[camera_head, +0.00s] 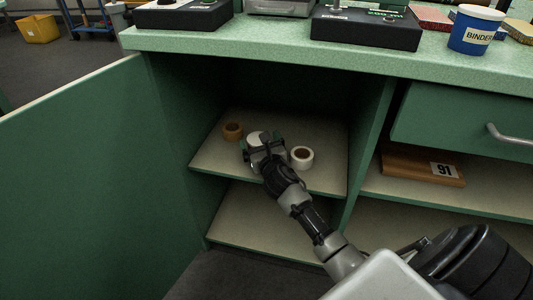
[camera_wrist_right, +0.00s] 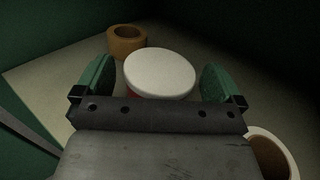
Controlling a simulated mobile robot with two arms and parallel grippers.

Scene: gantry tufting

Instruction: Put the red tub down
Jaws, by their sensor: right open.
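The red tub (camera_wrist_right: 160,74) stands upright on the cabinet's upper shelf (camera_head: 213,158). In the right wrist view its white lid shows from above, with a sliver of red side under it. In the head view only its pale lid (camera_head: 255,137) shows past my gripper. My right gripper (camera_head: 261,146) is open, with one green-padded finger on each side of the tub; in the wrist view a gap shows at the right finger, and contact at the left is hard to tell. My left gripper is not in view.
A brown tape roll (camera_head: 232,131) lies behind and left of the tub, a white tape roll (camera_head: 302,157) to its right. The open cabinet door (camera_head: 80,190) stands at left. A blue binder tub (camera_head: 476,31) stands on the countertop (camera_head: 280,39) above.

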